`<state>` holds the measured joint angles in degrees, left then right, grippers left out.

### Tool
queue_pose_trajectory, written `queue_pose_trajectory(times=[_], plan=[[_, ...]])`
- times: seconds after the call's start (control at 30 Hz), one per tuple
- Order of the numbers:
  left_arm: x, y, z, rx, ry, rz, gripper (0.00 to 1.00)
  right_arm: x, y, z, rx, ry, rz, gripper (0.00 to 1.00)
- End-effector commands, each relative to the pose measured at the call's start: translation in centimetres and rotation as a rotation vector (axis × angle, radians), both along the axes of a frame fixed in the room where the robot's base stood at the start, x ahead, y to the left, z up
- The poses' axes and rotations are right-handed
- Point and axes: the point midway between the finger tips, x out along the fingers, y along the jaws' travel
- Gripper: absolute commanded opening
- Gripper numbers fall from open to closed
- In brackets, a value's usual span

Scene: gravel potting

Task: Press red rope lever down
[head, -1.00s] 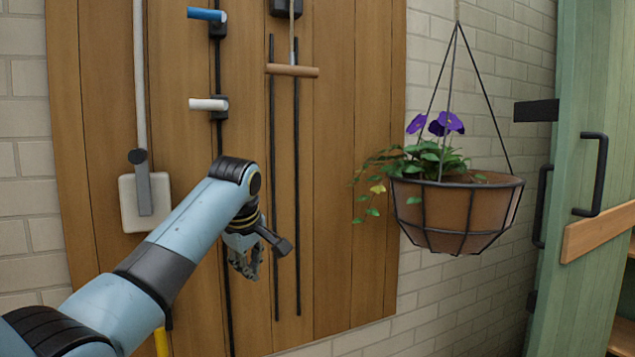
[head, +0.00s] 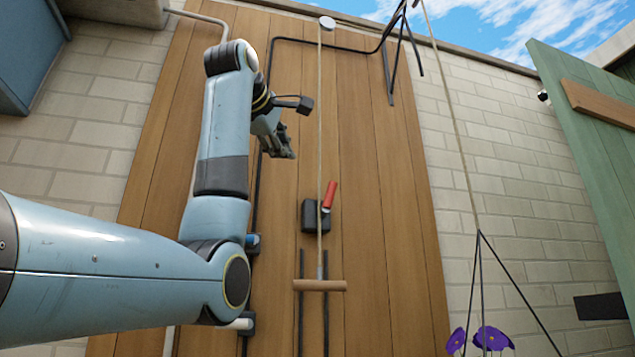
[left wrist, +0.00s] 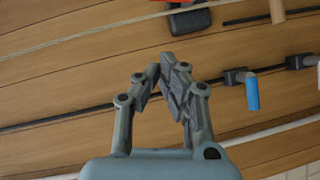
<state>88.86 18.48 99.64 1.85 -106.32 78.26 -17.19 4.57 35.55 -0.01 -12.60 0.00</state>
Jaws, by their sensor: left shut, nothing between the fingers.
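The red lever (head: 330,195) points up, tilted slightly to the right, from a black rope clamp (head: 310,214) on the wooden board. The rope (head: 320,120) runs down past the clamp to a wooden crossbar (head: 320,286). My left gripper (head: 288,152) is shut and empty, above and left of the lever and apart from it in the head view. In the left wrist view the closed fingers (left wrist: 162,75) point towards the clamp (left wrist: 190,18); a red part of the lever (left wrist: 180,1) shows at the top edge. My right gripper is out of view.
A black pipe (head: 255,190) runs down the board beside my left arm. A blue handle (left wrist: 252,92) sticks out along it in the wrist view. Hanger rods and purple flowers (head: 492,338) are at lower right. The board right of the lever is clear.

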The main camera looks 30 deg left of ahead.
Motion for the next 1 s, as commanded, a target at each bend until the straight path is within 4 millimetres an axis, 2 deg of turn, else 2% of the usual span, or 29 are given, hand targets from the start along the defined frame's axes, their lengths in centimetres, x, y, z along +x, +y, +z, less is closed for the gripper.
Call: queue_pose_trajectory(times=[0.13,0.33,0.47,0.57,0.93,1.0], plan=[[0.0,0.0,0.1,0.0,-0.002,-0.001,0.0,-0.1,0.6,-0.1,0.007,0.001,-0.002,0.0],[0.1,0.0,0.0,0.0,-0.001,-0.001,0.0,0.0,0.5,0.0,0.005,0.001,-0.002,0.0],[1.0,0.2,0.0,0.0,0.001,-0.001,0.0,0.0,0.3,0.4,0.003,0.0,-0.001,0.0],[2.5,0.7,-0.3,0.0,0.005,-0.001,0.0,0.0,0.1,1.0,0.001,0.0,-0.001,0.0],[9.8,2.9,-1.3,-0.001,0.004,-0.001,0.0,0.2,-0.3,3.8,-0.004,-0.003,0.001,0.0],[10.8,2.1,-1.5,-0.001,0.003,-0.003,0.0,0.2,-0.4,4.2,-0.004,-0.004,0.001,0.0]])
